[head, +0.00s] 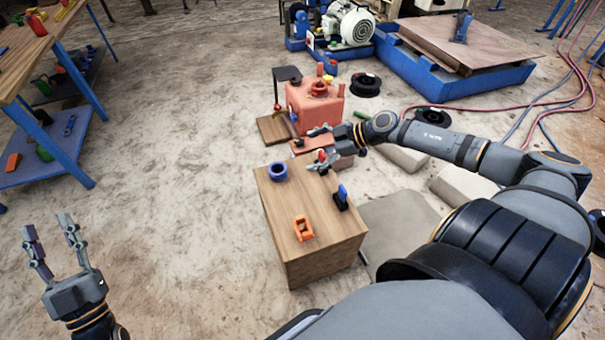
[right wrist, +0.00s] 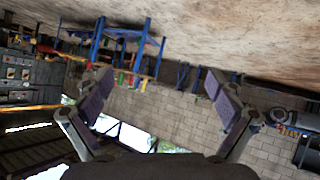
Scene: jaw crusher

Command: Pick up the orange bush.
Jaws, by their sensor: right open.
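An orange piece (head: 304,228) with an opening in it, which I take to be the orange bush, lies on top of the wooden box (head: 325,262), near its front. My right gripper (head: 319,147) is open over the far edge of the box, beyond the orange piece and clear of it. In the right wrist view, the right gripper's fingers (right wrist: 157,88) are spread with nothing between them, and the orange piece is not seen there. My left gripper (head: 47,225) is open and empty at the lower left, well away from the box.
A blue ring (head: 278,171) and a blue and black piece (head: 341,198) share the box top. A red canister (head: 316,104) stands behind the box. A wooden table (head: 38,48) is at the upper left. Bare floor lies left of the box.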

